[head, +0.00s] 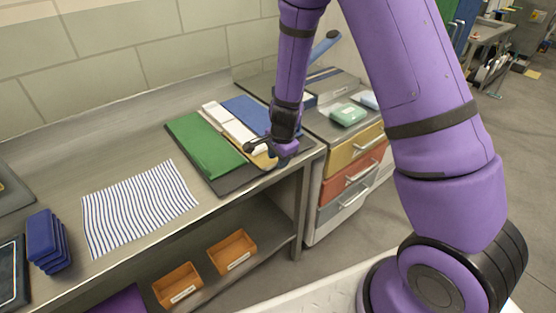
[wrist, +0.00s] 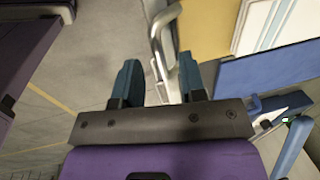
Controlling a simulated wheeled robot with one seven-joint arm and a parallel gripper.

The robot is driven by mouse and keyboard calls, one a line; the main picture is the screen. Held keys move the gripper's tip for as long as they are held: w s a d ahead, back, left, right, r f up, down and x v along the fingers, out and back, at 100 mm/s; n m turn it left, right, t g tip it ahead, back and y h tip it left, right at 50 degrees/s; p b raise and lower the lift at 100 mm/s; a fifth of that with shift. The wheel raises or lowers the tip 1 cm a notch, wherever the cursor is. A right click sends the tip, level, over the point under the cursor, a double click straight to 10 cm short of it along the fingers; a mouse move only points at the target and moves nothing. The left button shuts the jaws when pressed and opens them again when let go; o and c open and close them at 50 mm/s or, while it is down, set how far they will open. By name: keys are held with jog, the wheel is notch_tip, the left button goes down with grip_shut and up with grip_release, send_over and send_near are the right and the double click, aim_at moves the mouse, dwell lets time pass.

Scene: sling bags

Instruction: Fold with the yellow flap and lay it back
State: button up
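The folding piece lies near the bench's right end in the head view. It has a dark base (head: 232,181), a green panel (head: 205,146), white panels (head: 228,124) and a blue panel (head: 247,113). The yellow flap (head: 264,161) shows as a small patch at the near right, partly hidden by my gripper (head: 266,148). My gripper is at this corner; contact cannot be told. In the wrist view my gripper (wrist: 160,82) has its teal fingers apart with nothing seen held. A yellow surface (wrist: 207,28) is right of the fingers; I cannot tell whether it is the flap.
A striped cloth (head: 138,206) and a stack of blue cases (head: 46,240) lie left on the bench (head: 100,160). A drawer cabinet (head: 318,190) stands to the right, with a green box (head: 348,114) on top. Orange bins (head: 232,251) sit on the lower shelf.

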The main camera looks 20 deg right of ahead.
jog(key=shift+w+f, duration=0.15)
jog(key=shift+f, duration=0.5)
jog(key=shift+c, duration=0.5)
grip_shut()
jog(key=shift+r, duration=0.2)
